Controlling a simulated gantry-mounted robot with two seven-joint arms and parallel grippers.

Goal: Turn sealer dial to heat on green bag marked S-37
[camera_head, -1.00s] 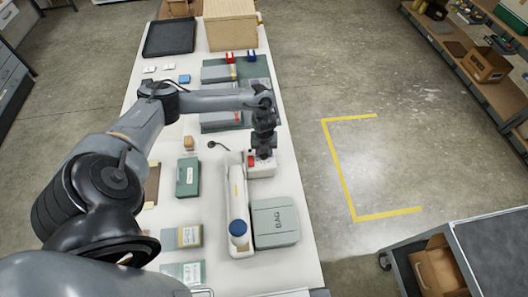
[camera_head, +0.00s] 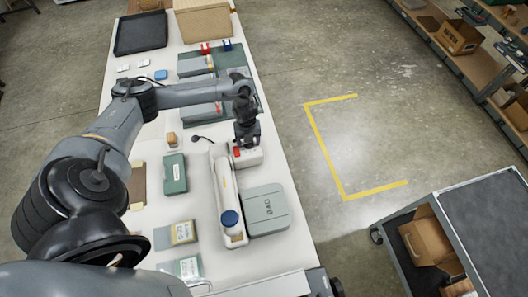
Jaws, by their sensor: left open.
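The white sealer (camera_head: 226,190) lies lengthwise on the table, with a yellow strip along its arm and a blue round cap (camera_head: 230,218) at its near end. A small white box (camera_head: 254,158) with a red part adjoins its far right side. My left gripper (camera_head: 246,146) is open and points down over this box; it hides the top, so I cannot tell if it touches a dial. A grey-green case marked BAG (camera_head: 266,212) sits right of the sealer. Two green packets with labels (camera_head: 176,234) (camera_head: 184,268) lie at the near left; their marks are unreadable. My right gripper is not in view.
A green box (camera_head: 174,174) and a small orange-brown block (camera_head: 171,139) stand left of the sealer. A black tray (camera_head: 141,33) and a cardboard box (camera_head: 203,20) are at the far end. A grey cart (camera_head: 483,213) stands off the table at right.

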